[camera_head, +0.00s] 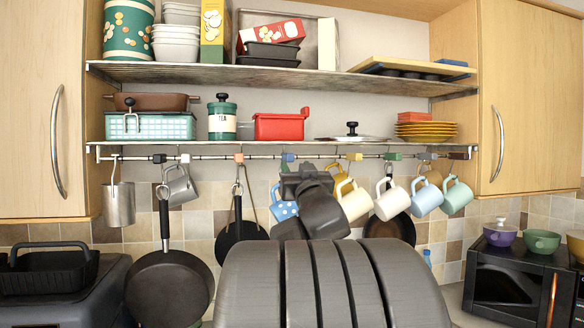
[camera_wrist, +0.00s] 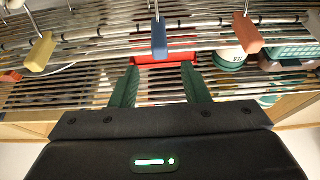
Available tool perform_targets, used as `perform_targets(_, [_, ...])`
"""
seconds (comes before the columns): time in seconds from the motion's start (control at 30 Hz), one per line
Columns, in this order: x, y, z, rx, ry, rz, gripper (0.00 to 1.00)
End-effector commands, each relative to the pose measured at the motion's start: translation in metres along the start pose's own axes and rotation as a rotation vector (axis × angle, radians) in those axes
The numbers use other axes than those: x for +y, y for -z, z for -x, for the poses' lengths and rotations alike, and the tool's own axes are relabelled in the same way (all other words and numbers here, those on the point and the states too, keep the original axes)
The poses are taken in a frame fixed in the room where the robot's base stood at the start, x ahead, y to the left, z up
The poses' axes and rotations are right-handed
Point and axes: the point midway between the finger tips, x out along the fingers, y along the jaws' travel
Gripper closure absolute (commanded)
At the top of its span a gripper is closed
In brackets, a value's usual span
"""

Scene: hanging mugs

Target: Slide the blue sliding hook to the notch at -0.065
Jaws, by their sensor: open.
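The blue sliding hook (camera_head: 288,157) sits on the rail under the lower shelf, between the orange hook (camera_head: 239,158) and the yellow hook (camera_head: 355,156). In the wrist view the blue hook's block (camera_wrist: 159,38) is centred ahead of my gripper (camera_wrist: 161,72). The two green fingers are spread apart with nothing held between them, and the block appears beyond their tips.
A blue dotted mug (camera_head: 284,209) hangs left of my gripper, and a cream mug (camera_head: 354,201) hangs to its right. Pans hang at the left, and more mugs hang at the right. The shelf (camera_head: 300,143) above the rail limits upward room.

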Motion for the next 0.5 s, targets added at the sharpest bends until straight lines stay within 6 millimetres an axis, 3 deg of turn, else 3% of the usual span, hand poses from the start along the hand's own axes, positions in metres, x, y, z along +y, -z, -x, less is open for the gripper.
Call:
perform_targets(0.03, [0.000,-0.002,0.013,0.001,-0.001,0.001,0.58])
perform_targets(0.2, [0.000,-0.001,0.041,0.001,-0.001,0.001,0.58])
perform_targets(0.5, [0.000,0.000,0.058,0.000,0.000,0.000,0.58])
